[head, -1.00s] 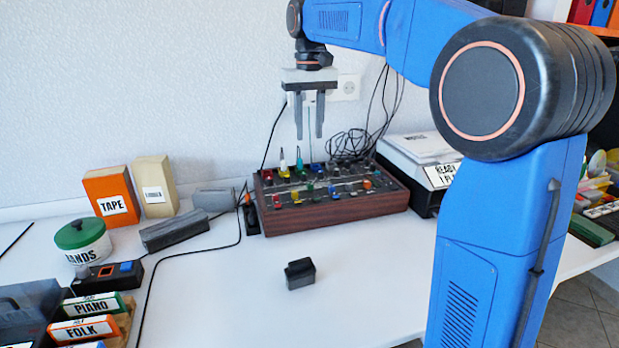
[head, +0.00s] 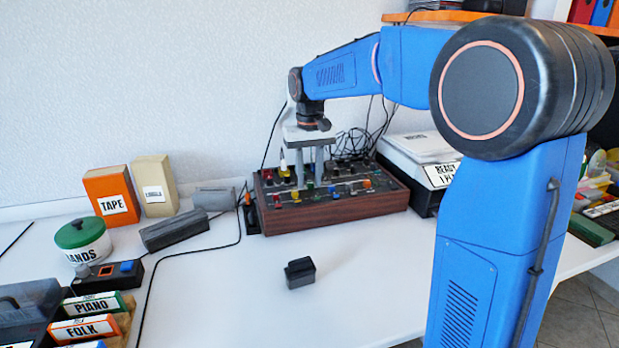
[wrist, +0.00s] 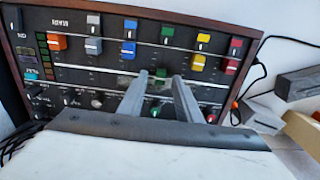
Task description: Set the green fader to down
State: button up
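The mixer (head: 330,210) is a dark panel in a wooden case against the wall, with a row of coloured faders. In the wrist view, the green fader cap (wrist: 161,73) appears between my fingertips, partly hidden by them. A green marker (wrist: 167,31) lies above it in the same column, and a green knob (wrist: 156,112) lies below it between the fingers. My gripper (head: 310,174) points down over the panel, with its two fingers apart, also seen in the wrist view (wrist: 160,77). I cannot tell whether a finger touches the cap.
Blue (wrist: 128,48) and yellow (wrist: 198,62) fader caps stand on either side of the green column. Cables (head: 355,143) are bunched behind the mixer. A black block (head: 300,272) lies on the table in front, with clear white surface around it.

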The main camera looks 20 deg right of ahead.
aim_at(313, 194)
jog(key=shift+f, duration=0.1)
grip_shut()
jog(key=shift+s, duration=1.65)
grip_release()
